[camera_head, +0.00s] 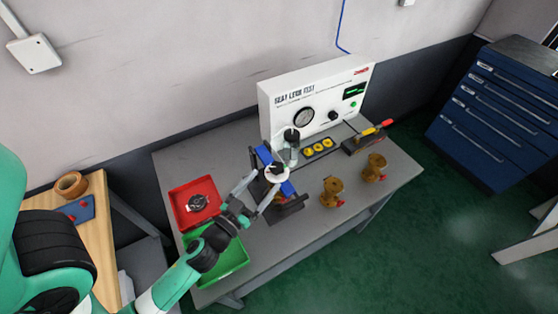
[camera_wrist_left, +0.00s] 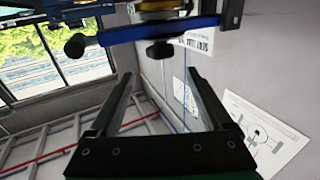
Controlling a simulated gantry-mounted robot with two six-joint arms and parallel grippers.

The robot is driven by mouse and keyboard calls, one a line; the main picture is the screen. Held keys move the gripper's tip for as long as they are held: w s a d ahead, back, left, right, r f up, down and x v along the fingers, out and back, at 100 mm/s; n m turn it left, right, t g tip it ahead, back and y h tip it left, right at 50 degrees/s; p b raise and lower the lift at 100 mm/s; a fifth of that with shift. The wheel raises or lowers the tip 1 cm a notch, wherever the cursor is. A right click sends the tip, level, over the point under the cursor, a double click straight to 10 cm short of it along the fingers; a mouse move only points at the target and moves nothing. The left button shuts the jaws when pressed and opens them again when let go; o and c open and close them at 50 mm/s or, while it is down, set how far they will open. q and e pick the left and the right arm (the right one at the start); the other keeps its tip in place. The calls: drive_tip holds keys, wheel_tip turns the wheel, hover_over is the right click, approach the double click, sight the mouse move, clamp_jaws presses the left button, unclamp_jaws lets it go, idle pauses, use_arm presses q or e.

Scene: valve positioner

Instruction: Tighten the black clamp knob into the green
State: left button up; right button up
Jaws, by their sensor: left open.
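A clamp fixture with blue parts (camera_head: 285,187) stands mid-table, with a white round piece (camera_head: 277,174) on it. My left gripper (camera_head: 264,182) reaches it from the lower left, its open fingers on the near side of the fixture. In the left wrist view my gripper (camera_wrist_left: 160,85) is open with nothing between its fingers. A black knob (camera_wrist_left: 160,52) hangs under a blue bar, beyond and slightly above the fingertips. A second black knob (camera_wrist_left: 75,46) sits at the bar's left end. Contact cannot be judged. No green clamp mark is distinguishable. My right gripper is not in view.
A white test panel (camera_head: 290,92) with a gauge stands at the table's back. A red tray (camera_head: 178,205) with a dark round part and a green tray (camera_head: 238,262) lie left. Two brass-coloured valves (camera_head: 331,190) stand right of the fixture. The table's front right is clear.

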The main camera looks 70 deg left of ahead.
sight(277, 169)
use_arm(q)
drive_tip(key=p+x, duration=0.2)
drive_tip(key=x, duration=0.2)
drive_tip(key=shift+w+a+f+p, duration=0.15)
drive_tip(key=shift+w+a+p, duration=0.15)
drive_tip(key=shift+p, duration=0.1)
drive_tip(key=x, duration=0.6)
drive_tip(key=shift+w+a+f+p, duration=0.1)
drive_tip(key=shift+f+p, duration=0.25)
